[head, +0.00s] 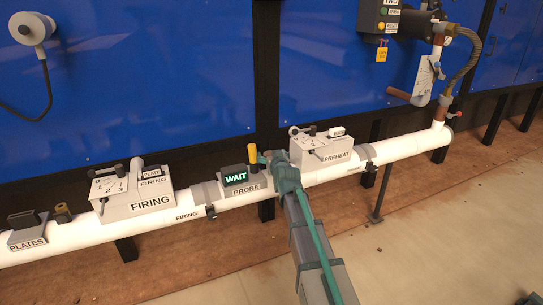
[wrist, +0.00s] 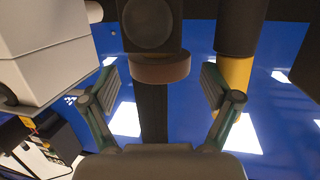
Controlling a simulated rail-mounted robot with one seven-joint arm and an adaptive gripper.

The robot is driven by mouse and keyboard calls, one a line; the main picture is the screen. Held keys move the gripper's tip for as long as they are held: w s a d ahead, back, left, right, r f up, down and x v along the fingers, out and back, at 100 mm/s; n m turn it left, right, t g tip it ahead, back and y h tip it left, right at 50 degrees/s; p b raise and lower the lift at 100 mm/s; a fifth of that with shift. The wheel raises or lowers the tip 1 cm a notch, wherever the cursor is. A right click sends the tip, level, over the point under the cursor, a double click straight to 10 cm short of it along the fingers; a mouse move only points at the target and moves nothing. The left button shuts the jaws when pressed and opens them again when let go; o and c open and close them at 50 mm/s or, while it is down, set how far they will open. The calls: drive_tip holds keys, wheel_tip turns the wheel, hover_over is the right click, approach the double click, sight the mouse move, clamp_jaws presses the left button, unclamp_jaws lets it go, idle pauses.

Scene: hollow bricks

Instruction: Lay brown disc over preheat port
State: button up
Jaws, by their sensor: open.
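The brown disc (wrist: 160,68) shows in the wrist view between the two fingers of my gripper (wrist: 159,82), with a gap on both sides. The disc lies against a dark block (wrist: 126,12) with a round dark face. My gripper is open. In the head view my gripper (head: 277,163) is at the white pipe, between the PROBE box and the PREHEAT box (head: 322,153). The disc is not clearly visible in the head view. I cannot make out the preheat port; the PREHEAT box has a small lever, knobs and a label on top.
The PROBE box (head: 241,184) with a green WAIT display and a yellow handle (head: 252,153) stands close left of my gripper. The FIRING box (head: 140,200) and PLATES box (head: 27,238) stand further left on the white pipe (head: 400,147). Blue panels are behind.

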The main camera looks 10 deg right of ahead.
drive_tip(key=s+r, duration=0.2)
drive_tip(key=s, duration=0.9)
drive_tip(key=shift+s+d+r, duration=0.15)
drive_tip(key=shift+s+d, duration=0.1)
drive_tip(key=s+a+f+g, duration=0.1)
drive_tip(key=s+f+g, duration=0.5)
drive_tip(key=f, duration=0.7)
drive_tip(key=s+f+g, duration=0.7)
drive_tip(key=s+f, duration=0.3)
drive_tip(key=s, duration=0.4)
drive_tip(key=s+f+g, duration=0.6)
drive_tip(key=s+f, duration=0.5)
drive_tip(key=s, duration=0.2)
drive_tip(key=s+f+g, duration=0.3)
drive_tip(key=s+g, duration=0.1)
drive_tip(key=s, duration=0.7)
drive_tip(key=s+f+g, duration=0.3)
drive_tip(key=s+g, duration=0.2)
drive_tip(key=s, duration=0.6)
wheel_tip(320, 180, up, 16)
drive_tip(key=s+t+p, duration=0.2)
drive_tip(key=t+p, duration=0.3)
drive_tip(key=p, duration=2.8)
drive_tip(key=shift+s+d+r+h, duration=0.2)
drive_tip(key=shift+s+h, duration=0.1)
drive_tip(key=shift+s, duration=0.1)
